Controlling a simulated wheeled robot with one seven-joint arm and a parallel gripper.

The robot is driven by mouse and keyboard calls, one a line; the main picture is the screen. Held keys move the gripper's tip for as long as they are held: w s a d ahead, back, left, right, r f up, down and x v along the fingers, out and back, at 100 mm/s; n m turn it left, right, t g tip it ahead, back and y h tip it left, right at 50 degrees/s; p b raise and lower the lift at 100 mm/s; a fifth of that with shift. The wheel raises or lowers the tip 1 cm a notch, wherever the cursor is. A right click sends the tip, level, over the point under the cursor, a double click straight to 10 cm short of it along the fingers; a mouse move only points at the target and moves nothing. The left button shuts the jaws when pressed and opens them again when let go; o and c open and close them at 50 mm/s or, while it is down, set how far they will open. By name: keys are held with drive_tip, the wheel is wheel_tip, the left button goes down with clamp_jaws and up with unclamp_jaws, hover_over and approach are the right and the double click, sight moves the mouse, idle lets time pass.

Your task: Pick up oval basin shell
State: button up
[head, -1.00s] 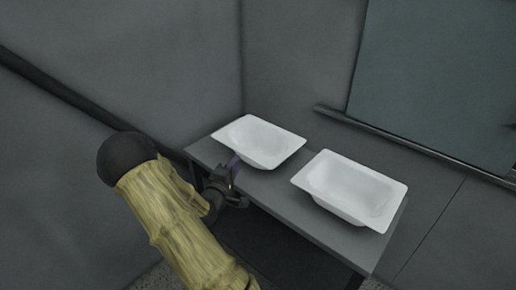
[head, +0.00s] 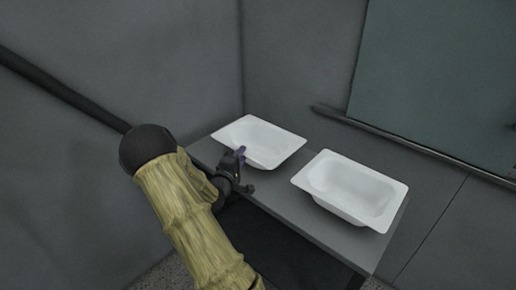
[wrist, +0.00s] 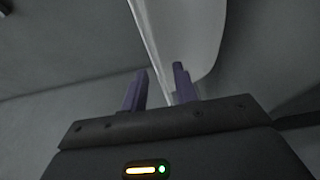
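Two white basin shells rest on a grey table. The left shell (head: 262,139) is at the far left end, and the right shell (head: 350,188) is nearer the front right. Both have wide rims and rounded hollows; I cannot tell which one the task calls oval. My gripper (head: 240,152) is at the front left rim of the left shell. In the wrist view my gripper (wrist: 160,76) has its purple fingers apart. The rim of a white shell (wrist: 200,40) runs down between them. Whether either finger touches it is unclear.
The grey table (head: 300,212) stands in a corner against dark walls. A narrow bare strip separates the two shells. A rail (head: 400,142) and a greenish panel (head: 440,80) are on the wall behind.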

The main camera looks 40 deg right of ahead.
clamp_jaws()
idle(1.3)
